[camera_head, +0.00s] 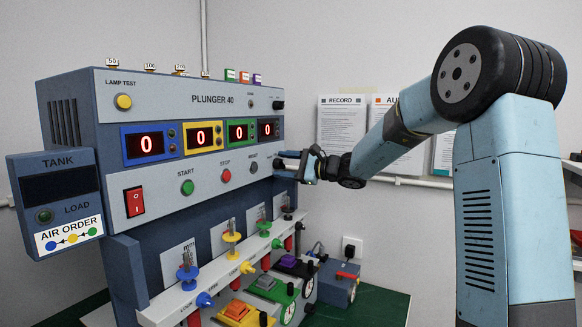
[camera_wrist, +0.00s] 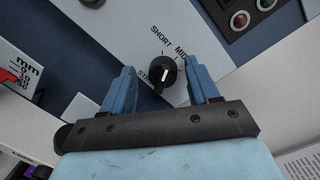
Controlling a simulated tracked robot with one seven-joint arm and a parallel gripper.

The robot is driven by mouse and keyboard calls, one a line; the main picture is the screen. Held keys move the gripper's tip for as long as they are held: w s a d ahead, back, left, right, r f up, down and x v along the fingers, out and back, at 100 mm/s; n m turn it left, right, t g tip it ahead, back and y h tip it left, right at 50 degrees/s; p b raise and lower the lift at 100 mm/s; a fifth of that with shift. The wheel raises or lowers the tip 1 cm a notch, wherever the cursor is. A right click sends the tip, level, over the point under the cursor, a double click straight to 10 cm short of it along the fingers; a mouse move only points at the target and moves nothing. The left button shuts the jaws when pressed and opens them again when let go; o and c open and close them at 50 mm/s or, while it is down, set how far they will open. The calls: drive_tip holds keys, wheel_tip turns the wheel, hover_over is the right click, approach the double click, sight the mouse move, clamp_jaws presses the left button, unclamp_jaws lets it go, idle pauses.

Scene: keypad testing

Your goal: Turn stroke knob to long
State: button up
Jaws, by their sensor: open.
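The stroke knob (camera_wrist: 161,76) is a black round knob with a white pointer line, on the grey panel in the wrist view. SHORT is printed above it and MID above right; part of a label starting with "ST" shows at its lower left. No LONG label is visible; my right finger covers part of the panel. My gripper (camera_wrist: 160,70) is open, with one blue finger on each side of the knob and gaps between. In the head view my gripper (camera_head: 290,164) is at the right end of the Plunger 40 machine (camera_head: 240,75), hiding most of that spot.
A red and a green button or lamp (camera_wrist: 240,19) lie right of the knob in the wrist view. Coloured plungers stand below the panel, with a yellow one (camera_head: 231,238). A tank box (camera_head: 60,200) is at the left. The wall behind holds posted sheets (camera_head: 343,125).

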drive_tip(key=shift+d, duration=0.15)
drive_tip(key=shift+d, duration=0.25)
drive_tip(key=v, duration=1.3)
drive_tip(key=shift+f, duration=0.15)
drive_tip(key=shift+s, duration=0.1)
drive_tip(key=w+a+n, duration=0.3)
drive_tip(key=a+n, duration=0.3)
drive_tip(key=n, duration=0.5)
drive_tip(key=w+a+n, duration=0.3)
drive_tip(key=a+n, duration=0.3)
drive_tip(key=n, duration=0.6)
drive_tip(key=shift+w+t, duration=0.3)
drive_tip(key=shift+w, duration=0.1)
